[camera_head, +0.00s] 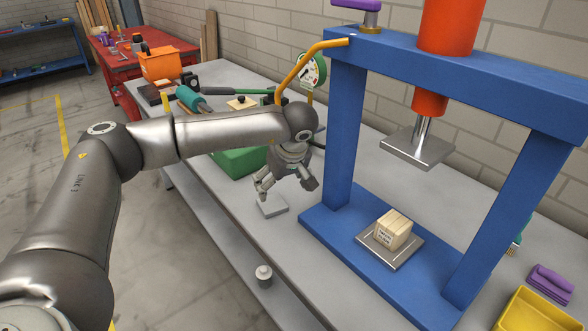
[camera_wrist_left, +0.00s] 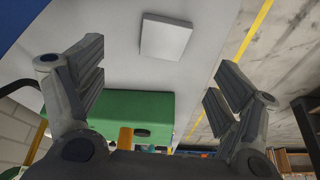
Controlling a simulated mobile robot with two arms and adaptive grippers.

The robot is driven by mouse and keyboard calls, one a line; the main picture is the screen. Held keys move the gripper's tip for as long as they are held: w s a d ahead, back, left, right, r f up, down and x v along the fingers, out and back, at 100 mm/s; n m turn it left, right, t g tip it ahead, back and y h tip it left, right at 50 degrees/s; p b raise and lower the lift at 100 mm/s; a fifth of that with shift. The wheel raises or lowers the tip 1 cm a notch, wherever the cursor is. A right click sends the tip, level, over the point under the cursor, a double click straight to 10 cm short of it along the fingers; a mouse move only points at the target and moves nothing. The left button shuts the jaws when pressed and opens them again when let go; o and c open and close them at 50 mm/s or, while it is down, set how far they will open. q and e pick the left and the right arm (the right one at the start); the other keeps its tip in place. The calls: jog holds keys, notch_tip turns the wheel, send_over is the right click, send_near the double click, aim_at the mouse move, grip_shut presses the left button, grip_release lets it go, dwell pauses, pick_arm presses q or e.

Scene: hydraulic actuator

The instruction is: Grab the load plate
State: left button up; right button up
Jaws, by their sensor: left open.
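A small light grey square plate (camera_head: 271,206), which I take to be the load plate, lies flat on the grey workbench (camera_head: 335,265), left of the blue press. My left gripper (camera_head: 286,186) is just above it, pointing down, open and empty. In the left wrist view the plate (camera_wrist_left: 165,38) shows past the fingertips, near the bench edge, with a gap between it and the spread fingers (camera_wrist_left: 158,75). The plate is not touched. My right gripper is not in view.
The blue press frame (camera_head: 345,135) stands close right of the gripper. On its base, a metal plate (camera_head: 372,246) carries a wooden block (camera_head: 391,229). A green box (camera_head: 238,162) sits behind the gripper. A small grey cylindrical part (camera_head: 264,275) is near the bench front. A yellow bin (camera_head: 530,312) stands at lower right.

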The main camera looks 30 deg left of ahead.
pick_arm(q)
jog(key=p, duration=0.1)
send_over(273, 205)
jog(key=s+d, duration=0.2)
jog(key=f, duration=0.4)
jog(key=shift+w+f, duration=0.25)
jog(key=shift+f, duration=0.05)
jog(key=x, duration=0.3)
jog(key=shift+w+a+f, duration=0.1)
jog(key=shift+w+f, duration=0.1)
jog(key=shift+f, duration=0.15)
jog(key=shift+w+a+f, duration=0.1)
jog(key=shift+a+f, duration=0.1)
jog(key=shift+f, duration=0.35)
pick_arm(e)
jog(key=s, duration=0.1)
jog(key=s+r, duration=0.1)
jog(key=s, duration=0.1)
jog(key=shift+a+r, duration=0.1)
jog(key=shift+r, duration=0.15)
pick_arm(q)
jog(key=shift+c, duration=0.4)
jog(key=c, duration=1.2)
jog(key=shift+o, duration=0.2)
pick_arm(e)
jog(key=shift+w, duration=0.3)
